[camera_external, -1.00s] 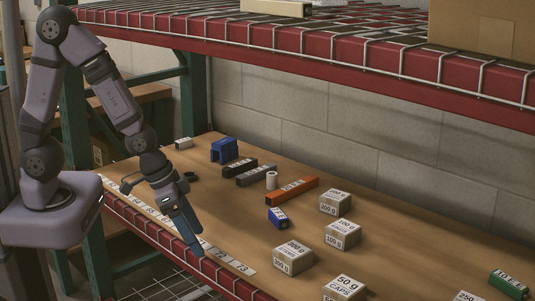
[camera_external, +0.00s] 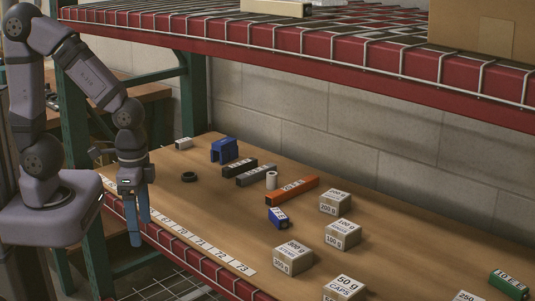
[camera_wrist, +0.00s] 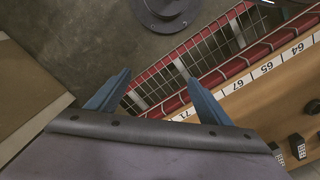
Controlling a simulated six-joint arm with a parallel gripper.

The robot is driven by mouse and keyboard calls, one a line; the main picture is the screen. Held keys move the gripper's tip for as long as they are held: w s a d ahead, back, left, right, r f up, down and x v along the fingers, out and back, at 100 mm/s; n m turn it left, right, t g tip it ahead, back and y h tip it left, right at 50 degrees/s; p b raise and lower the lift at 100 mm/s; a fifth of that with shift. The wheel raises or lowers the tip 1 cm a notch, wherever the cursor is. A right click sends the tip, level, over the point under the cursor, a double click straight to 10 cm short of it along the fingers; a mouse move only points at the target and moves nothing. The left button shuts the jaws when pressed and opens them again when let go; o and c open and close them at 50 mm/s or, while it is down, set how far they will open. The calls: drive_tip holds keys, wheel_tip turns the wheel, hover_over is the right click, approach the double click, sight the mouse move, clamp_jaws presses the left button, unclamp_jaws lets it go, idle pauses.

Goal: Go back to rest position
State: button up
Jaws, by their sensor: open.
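My gripper (camera_external: 137,222) hangs pointing down over the front edge of the wooden bench (camera_external: 215,225), at the left in the external view. Its two blue fingers are apart and nothing is between them. In the wrist view my gripper (camera_wrist: 155,102) also shows open and empty, above the red shelf edge and its wire grid.
A numbered strip (camera_external: 205,245) runs along the bench front. A black ring (camera_external: 189,177), blue bracket (camera_external: 224,150), orange bar (camera_external: 292,191), small blue block (camera_external: 278,217) and several labelled boxes (camera_external: 293,258) lie on the bench. An upper shelf (camera_external: 330,55) overhangs the back.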

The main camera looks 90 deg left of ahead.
wheel_tip(320, 180, up, 12)
drive_tip(key=p, duration=1.1)
drive_tip(key=shift+p, duration=0.3)
